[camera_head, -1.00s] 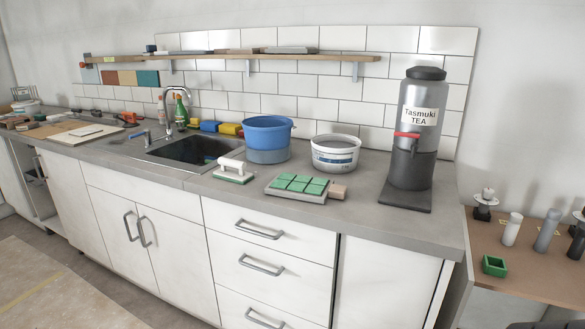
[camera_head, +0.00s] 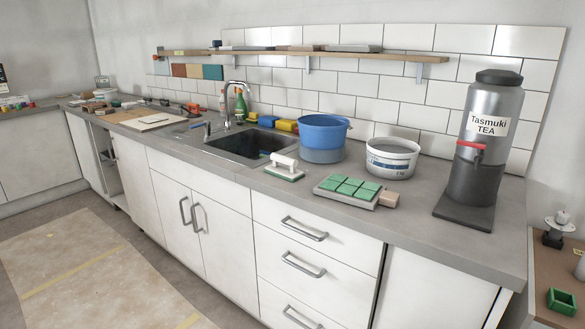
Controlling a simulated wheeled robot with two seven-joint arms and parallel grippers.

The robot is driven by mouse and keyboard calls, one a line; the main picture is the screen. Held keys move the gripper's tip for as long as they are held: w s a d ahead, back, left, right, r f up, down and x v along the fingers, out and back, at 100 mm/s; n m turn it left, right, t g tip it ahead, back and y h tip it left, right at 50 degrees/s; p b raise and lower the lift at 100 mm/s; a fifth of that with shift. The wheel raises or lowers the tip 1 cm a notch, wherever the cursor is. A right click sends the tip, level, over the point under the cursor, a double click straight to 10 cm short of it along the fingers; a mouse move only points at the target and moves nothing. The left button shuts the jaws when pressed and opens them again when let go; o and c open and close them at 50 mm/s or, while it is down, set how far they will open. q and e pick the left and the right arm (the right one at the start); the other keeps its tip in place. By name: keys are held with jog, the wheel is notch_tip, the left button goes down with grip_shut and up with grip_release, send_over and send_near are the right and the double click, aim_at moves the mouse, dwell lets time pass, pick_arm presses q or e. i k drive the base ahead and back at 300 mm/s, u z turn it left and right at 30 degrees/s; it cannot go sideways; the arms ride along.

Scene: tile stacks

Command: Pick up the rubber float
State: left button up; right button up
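The rubber float (camera_head: 284,168) lies on the grey countertop, in front of the sink's right end. It has a white handle on top and a thin green-edged base. It stands apart from the blue bucket behind it and the tile tray to its right. Neither of my grippers shows in the head view.
The countertop (camera_head: 430,232) also holds a blue bucket (camera_head: 322,134), a white tub (camera_head: 391,160), a grey board with green tiles (camera_head: 347,188) and a tall tea dispenser (camera_head: 482,150). The sink (camera_head: 248,144) lies behind-left of the float. Open floor (camera_head: 90,265) spreads at front left.

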aim_at(291, 174)
jog(key=u, duration=0.45)
jog(key=k, duration=0.55)
jog(key=u, duration=0.7)
jog(key=i, duration=0.95)
jog(key=z, duration=1.15)
jog(key=i, duration=1)
jog(key=z, duration=1.15)
